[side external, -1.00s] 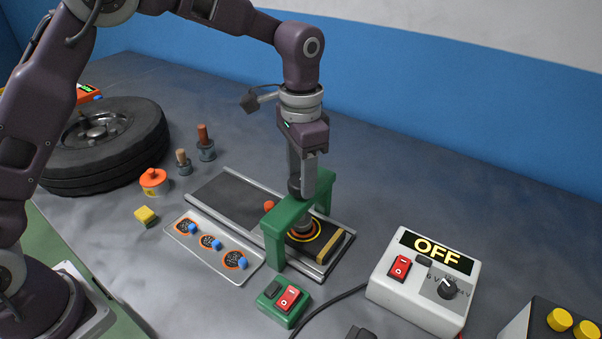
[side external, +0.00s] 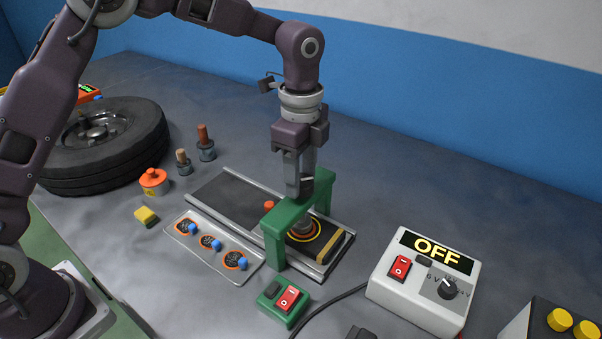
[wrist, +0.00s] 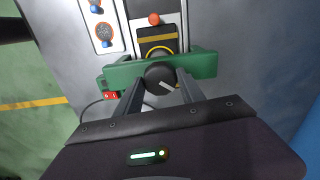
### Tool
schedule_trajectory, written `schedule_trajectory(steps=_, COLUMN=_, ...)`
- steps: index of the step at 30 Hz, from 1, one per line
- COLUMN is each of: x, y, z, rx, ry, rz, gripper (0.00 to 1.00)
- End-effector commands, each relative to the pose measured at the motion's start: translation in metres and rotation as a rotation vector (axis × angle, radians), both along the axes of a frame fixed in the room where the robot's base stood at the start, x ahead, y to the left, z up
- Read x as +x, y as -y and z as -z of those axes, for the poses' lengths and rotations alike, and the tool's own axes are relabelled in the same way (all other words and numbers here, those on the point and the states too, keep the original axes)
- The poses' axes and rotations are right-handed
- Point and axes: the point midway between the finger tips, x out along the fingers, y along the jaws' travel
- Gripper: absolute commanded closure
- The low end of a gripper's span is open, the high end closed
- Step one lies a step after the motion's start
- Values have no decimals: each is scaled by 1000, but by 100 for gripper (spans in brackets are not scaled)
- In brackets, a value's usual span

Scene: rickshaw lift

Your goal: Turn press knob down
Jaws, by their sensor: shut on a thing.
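The press knob (wrist: 157,74) is dark and round with a pale pointer line. It sits on top of the green press frame (wrist: 120,76), which also shows in the side view (side external: 272,232). My gripper (wrist: 161,85) points down from above, with one finger on each side of the knob, and is shut on it. In the side view my gripper (side external: 304,187) mostly hides the knob. Under the frame's crossbar, a grey press head (side external: 303,227) stands over a yellow ring on the dark track.
The track (side external: 222,193) runs under the frame. A panel with several blue knobs (side external: 181,229) lies left of it. A green switch box (side external: 270,307) and a white power box (side external: 385,292) reading OFF stand to the right. A tyre (side external: 140,158) lies at the left.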

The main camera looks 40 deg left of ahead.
Motion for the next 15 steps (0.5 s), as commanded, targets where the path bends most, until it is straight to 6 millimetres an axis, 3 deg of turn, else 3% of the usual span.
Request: schedule_trajectory(steps=15, x=1, y=0, z=-1, rx=-1, ry=4, rz=310, gripper=95)
